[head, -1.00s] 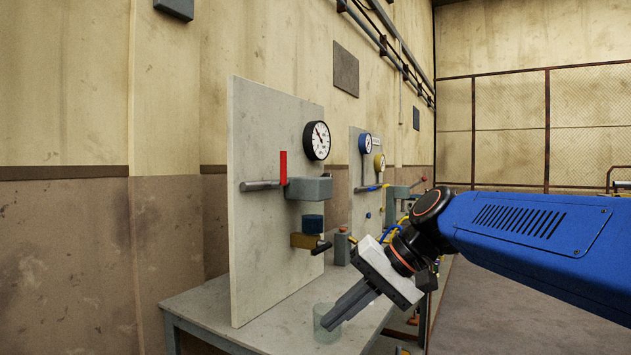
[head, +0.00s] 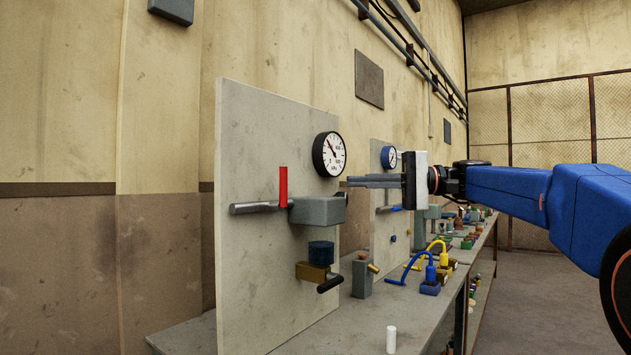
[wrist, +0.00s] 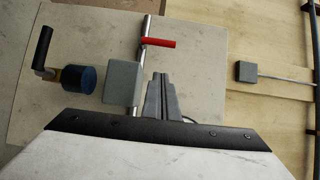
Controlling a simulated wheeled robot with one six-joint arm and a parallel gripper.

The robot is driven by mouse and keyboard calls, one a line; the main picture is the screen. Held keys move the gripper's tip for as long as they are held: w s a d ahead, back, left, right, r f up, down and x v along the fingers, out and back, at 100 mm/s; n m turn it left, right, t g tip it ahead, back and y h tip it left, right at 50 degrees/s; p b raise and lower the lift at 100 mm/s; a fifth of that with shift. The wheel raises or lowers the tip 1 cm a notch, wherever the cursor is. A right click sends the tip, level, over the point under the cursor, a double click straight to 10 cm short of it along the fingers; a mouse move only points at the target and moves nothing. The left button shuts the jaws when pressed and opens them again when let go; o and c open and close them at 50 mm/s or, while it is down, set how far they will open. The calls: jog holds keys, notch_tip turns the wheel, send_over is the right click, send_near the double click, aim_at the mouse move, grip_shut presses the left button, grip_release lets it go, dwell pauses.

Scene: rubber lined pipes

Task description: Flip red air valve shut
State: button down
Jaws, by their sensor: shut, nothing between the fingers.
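The red valve lever (head: 283,187) stands upright on a grey metal pipe (head: 252,208) at the front panel (head: 240,130). The pipe runs into a grey block (head: 318,210). In the wrist view the red lever (wrist: 160,43) sticks out to the right from the pipe (wrist: 146,28), with the grey block (wrist: 122,82) below it. My gripper (head: 350,182) is shut and empty, level, pointing left, to the right of the red lever and apart from it. In the wrist view its fingertips (wrist: 160,76) lie just below the lever in the picture.
A round gauge (head: 329,154) sits close above the block. Below are a blue cylinder (head: 321,252) and a brass valve with a black handle (head: 330,284). A white cylinder (head: 391,340) stands on the bench. Other fittings crowd the bench farther back.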

jog(key=shift+w+d+r, duration=0.15)
jog(key=shift+d+r, duration=0.05)
send_near(283, 187)
jog(key=w, duration=0.1)
jog(key=w+a+r, duration=0.1)
jog(key=w, duration=0.1)
jog(key=w+a, duration=0.1)
jog(key=w, duration=0.1)
jog(key=shift+w+r, duration=0.25)
jog(key=shift+s+a, duration=0.65)
jog(key=shift+a, duration=0.2)
jog(key=shift+s+a, duration=0.6)
jog(key=shift+a, duration=0.25)
